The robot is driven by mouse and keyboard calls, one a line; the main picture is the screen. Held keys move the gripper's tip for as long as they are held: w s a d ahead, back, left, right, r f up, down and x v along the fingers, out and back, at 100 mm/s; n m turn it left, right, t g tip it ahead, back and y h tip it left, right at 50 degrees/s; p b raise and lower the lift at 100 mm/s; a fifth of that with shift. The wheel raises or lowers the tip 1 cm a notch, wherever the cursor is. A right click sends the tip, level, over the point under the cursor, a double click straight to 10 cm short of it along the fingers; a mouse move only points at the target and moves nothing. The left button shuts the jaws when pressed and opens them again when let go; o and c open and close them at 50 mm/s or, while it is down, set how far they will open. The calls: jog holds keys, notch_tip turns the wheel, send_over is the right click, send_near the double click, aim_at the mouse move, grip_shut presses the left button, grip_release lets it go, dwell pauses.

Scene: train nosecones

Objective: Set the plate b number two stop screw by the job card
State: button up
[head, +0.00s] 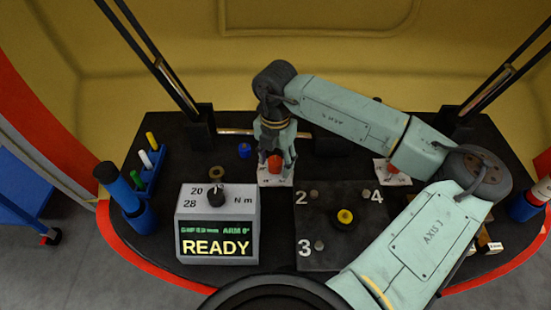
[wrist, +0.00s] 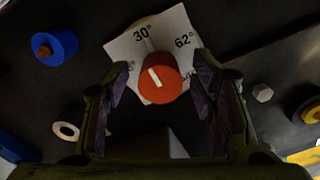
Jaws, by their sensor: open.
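My gripper (head: 277,165) is over an orange-red knob (head: 274,162) on a white card (head: 270,182) behind the control box. In the wrist view my gripper (wrist: 160,97) is open, a finger either side of the knob (wrist: 171,83); contact cannot be told. The knob's white line tilts up-left, towards the 30° mark rather than 62° on the card (wrist: 122,49). A dark plate (head: 328,255) carries several grey screw heads marked 2, 3 and 4; screw 2 (head: 314,194) is at its back left. Whether this is plate b cannot be told. No job card is readable.
The control box (head: 188,223) reads READY, with a dial marked 20 and 28 N m. A yellow-centred knob (head: 346,217) stands mid-plate. A second card (head: 380,166) is behind my arm. Blue holders (head: 140,218) and a marker rack (head: 147,176) stand left.

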jog(key=shift+c, duration=0.3)
jog(key=c, duration=1.1)
jog(key=shift+f+n+b, duration=0.1)
jog(key=shift+n+b, duration=0.2)
jog(key=shift+b, duration=0.2)
